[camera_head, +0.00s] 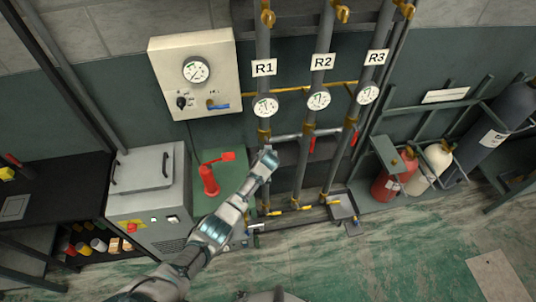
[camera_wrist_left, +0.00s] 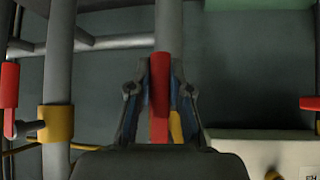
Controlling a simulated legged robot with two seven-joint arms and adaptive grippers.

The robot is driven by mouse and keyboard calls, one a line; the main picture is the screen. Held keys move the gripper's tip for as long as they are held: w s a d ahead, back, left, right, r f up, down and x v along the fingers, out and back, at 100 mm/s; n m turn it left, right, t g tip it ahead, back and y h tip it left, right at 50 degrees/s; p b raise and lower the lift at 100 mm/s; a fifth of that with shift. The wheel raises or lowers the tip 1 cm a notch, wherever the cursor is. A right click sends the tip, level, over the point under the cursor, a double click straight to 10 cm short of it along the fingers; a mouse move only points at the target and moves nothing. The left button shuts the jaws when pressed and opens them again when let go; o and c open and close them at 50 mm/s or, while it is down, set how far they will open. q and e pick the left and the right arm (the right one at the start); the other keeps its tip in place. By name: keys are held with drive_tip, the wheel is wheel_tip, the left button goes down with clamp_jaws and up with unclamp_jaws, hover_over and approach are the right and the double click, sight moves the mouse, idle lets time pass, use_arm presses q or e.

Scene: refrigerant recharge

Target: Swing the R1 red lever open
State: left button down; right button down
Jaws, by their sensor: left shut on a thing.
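The R1 pipe (camera_head: 263,100) runs down the wall under its white label and round gauge. My left gripper (camera_head: 268,158) is at this pipe, just below the yellow fitting under the gauge, and hides the R1 lever in the head view. In the left wrist view the R1 red lever (camera_wrist_left: 159,100) stands upright in the picture, in front of a grey pipe. The two fingers of my left gripper (camera_wrist_left: 159,105) lie on either side of it, shut on it. My right gripper is in neither view.
Red levers hang at the R2 pipe (camera_head: 312,145) and the R3 pipe (camera_head: 354,138), close to the right. A red hand pump-like device (camera_head: 209,180) stands left of my gripper. A gauge panel (camera_head: 195,73) is at upper left. Cylinders (camera_head: 432,165) stand at right.

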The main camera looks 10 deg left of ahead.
use_arm(q)
drive_tip(key=c, duration=1.1)
unclamp_jaws()
drive_tip(key=v, duration=1.1)
drive_tip(key=shift+s+d+r, duration=0.1)
drive_tip(key=shift+s+r, duration=0.1)
drive_tip(key=shift+r, duration=0.1)
